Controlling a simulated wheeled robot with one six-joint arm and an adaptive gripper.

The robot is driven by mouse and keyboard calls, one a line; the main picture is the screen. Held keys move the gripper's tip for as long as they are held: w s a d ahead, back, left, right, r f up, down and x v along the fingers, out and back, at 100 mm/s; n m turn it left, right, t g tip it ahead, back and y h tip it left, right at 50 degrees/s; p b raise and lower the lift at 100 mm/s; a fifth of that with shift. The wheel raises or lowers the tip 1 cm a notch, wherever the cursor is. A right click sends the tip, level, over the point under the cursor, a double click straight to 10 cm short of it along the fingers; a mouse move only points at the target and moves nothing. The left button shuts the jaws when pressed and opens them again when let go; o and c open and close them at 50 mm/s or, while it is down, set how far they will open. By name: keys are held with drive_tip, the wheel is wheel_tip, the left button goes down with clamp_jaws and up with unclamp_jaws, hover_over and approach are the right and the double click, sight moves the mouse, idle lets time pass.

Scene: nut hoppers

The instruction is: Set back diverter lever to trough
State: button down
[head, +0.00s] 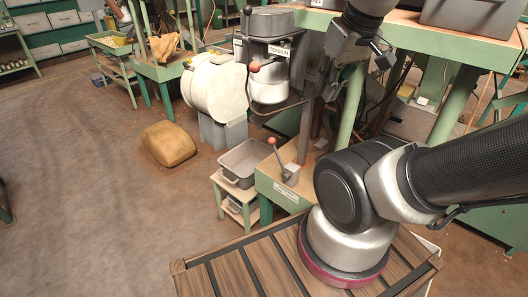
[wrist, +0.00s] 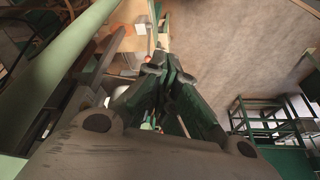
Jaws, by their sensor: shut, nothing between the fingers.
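A lever with an orange-red knob (head: 272,141) stands on a small grey block on the green-and-wood bench, tilted to the left. A label below it is too small to read. A second orange-red knob (head: 253,67) shows higher up, by a grey machine with a "TENSION" plate. I cannot tell which one is the back diverter lever. My gripper (head: 325,80) is in the upper right of the head view, right of the machine and above the bench. In the wrist view its fingers (wrist: 168,62) are shut and empty; a small orange-red spot shows beside the tips.
A grey open bin (head: 246,160) sits on a low stand left of the lever. A cream drum (head: 215,88) stands behind it. A brown sack (head: 168,144) lies on the floor. A green post (head: 353,105) rises close to my gripper. The floor at left is clear.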

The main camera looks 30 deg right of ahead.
drive_tip(key=w+a+f+n+g+h, duration=0.35)
drive_tip(key=w+f+g, duration=0.4)
drive_tip(key=f, duration=0.35)
drive_tip(key=n+t+h, duration=0.3)
drive_tip(key=n+h, duration=0.3)
drive_tip(key=h, duration=0.6)
approach(279, 158)
wheel_tip(279, 158, up, 3)
drive_tip(key=s+a, duration=0.2)
drive_tip(key=w+a+f+t+h, duration=0.1)
drive_tip(key=w+a+f+t, duration=0.3)
drive_tip(key=w+f+t, duration=0.1)
drive_tip(key=shift+w+f+t+h, duration=0.25)
drive_tip(key=shift+f+t+h, duration=0.1)
drive_tip(key=shift+f+t, duration=0.35)
drive_tip(key=shift+d+n, duration=0.15)
drive_tip(key=shift+n, duration=0.1)
drive_tip(key=d+r, duration=0.2)
drive_tip(key=d, duration=0.9)
drive_tip(key=shift+w+r, duration=0.2)
drive_tip(key=shift+w, duration=0.05)
